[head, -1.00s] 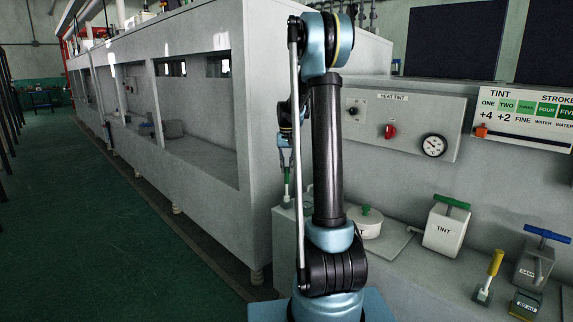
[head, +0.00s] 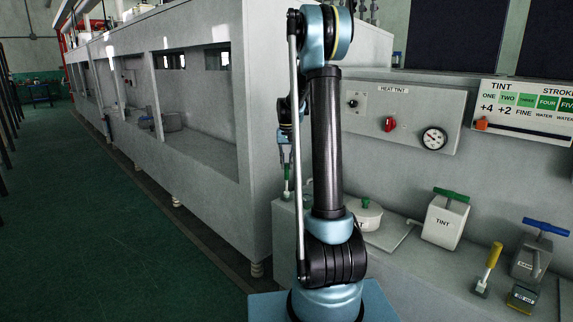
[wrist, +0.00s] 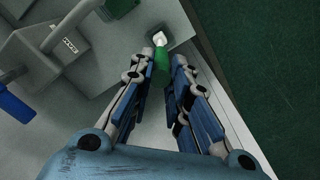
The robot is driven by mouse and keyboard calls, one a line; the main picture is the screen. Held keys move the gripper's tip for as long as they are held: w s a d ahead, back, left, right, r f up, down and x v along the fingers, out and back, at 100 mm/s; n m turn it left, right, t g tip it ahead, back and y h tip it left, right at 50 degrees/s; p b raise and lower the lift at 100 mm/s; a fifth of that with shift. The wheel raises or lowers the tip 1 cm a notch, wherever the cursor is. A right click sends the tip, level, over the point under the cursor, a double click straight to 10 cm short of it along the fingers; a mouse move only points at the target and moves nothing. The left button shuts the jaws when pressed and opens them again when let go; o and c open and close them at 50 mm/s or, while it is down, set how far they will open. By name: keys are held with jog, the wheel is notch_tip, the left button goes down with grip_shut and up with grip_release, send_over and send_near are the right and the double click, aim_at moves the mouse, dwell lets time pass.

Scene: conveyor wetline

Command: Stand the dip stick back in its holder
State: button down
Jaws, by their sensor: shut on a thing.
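The dip stick has a green handle (wrist: 161,68) and a white lower part. My gripper (wrist: 166,62) is shut on the green handle, which lies between its fingertips in the wrist view. The white part points at a small dark grey square holder (wrist: 178,33) just beyond the fingertips. I cannot tell whether the stick's end is inside the holder or above it. In the head view my gripper (head: 284,160) hangs downward behind my arm, with the green stick (head: 287,180) below it near the counter's left end.
A lidded white pot (head: 364,216), a TINT box with a green handle (head: 445,222), a yellow-handled stick (head: 489,265) and a blue-handled box (head: 535,255) stand on the counter. Green floor (wrist: 270,60) lies beyond the counter edge.

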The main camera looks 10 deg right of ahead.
jog(key=shift+f, duration=0.35)
jog(key=c, duration=1.4)
grip_release()
jog(key=shift+c, duration=0.2)
notch_tip(320, 180, up, 12)
